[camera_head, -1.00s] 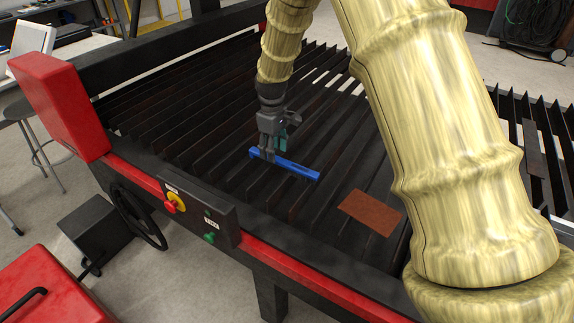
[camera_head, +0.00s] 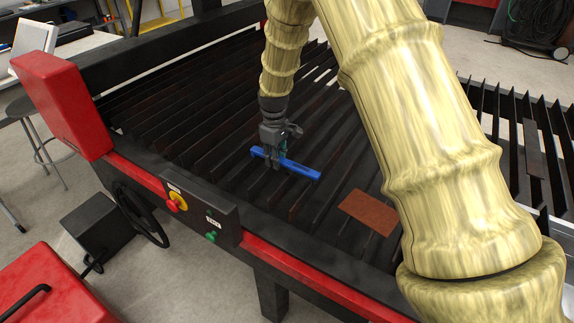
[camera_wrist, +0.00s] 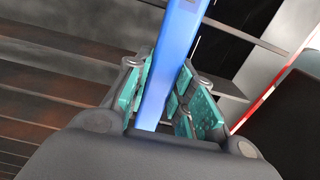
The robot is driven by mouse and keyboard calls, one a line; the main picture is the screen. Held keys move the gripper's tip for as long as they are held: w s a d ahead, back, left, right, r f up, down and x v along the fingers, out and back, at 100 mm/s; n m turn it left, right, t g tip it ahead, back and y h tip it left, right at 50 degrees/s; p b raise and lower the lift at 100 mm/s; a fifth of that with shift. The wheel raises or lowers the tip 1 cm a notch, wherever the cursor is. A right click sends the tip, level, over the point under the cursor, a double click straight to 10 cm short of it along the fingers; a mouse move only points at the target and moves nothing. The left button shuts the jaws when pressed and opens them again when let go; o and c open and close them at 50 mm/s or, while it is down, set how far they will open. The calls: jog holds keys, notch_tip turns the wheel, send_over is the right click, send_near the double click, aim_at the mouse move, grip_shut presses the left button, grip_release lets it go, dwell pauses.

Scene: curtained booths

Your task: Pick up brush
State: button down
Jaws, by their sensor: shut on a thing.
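The brush shows as a long blue bar (camera_head: 301,170) lying over the dark slats of the table in the head view. My gripper (camera_head: 274,163) is above and around it, left of the bar's middle. In the wrist view the blue bar (camera_wrist: 176,60) runs between the teal pads of my gripper (camera_wrist: 165,100), which are shut on it. The bar's bristles cannot be made out. Whether the bar touches the slats is hard to tell.
The slatted table (camera_head: 180,130) has thin upright slats with gaps. A rust-brown plate (camera_head: 369,212) lies on the slats to the right of the bar. A control box (camera_head: 200,212) with buttons is on the front edge. A red block (camera_head: 62,105) stands at the left corner.

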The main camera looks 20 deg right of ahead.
jog(key=shift+r+b, duration=0.35)
jog(key=shift+r, duration=0.45)
jog(key=shift+r+b, duration=0.3)
jog(key=shift+r, duration=0.65)
jog(key=s+b, duration=0.1)
jog(key=s, duration=0.4)
jog(key=s+a+r+b, duration=0.1)
jog(key=s, duration=0.4)
jog(key=s+b, duration=0.1)
jog(key=s, duration=0.5)
jog(key=shift+a+r, duration=0.15)
jog(key=shift+r, duration=0.1)
jog(key=c, duration=2)
grip_release()
grip_shut()
